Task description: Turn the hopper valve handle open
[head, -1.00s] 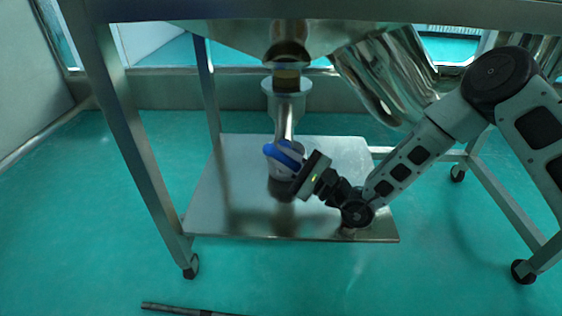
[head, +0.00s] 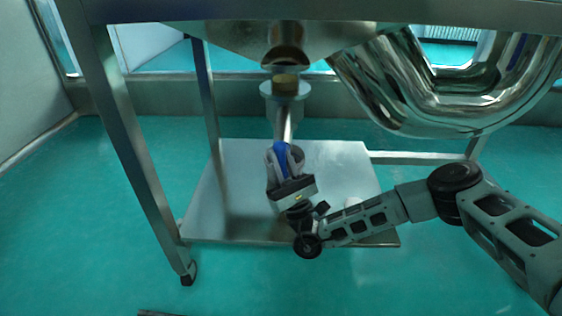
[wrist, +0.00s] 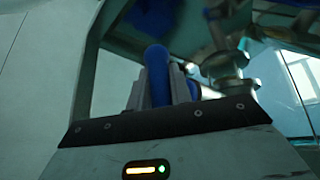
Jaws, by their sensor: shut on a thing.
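The blue valve handle (head: 281,155) shows in the head view below the hopper's outlet pipe (head: 284,122), pointing roughly toward the camera. My gripper (head: 283,168) is shut on it from the front. In the wrist view the blue handle (wrist: 157,72) stands between the two grey fingers of my gripper (wrist: 158,88). The valve body behind the handle is mostly hidden by my gripper in the head view. The hopper's steel underside (head: 225,38) is above, cut off by the frame beam.
A steel frame leg (head: 125,140) stands at the left and a beam (head: 320,11) crosses the top. A large shiny curved duct (head: 400,95) hangs at the right above my arm. A flat steel plate (head: 215,200) lies below the valve.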

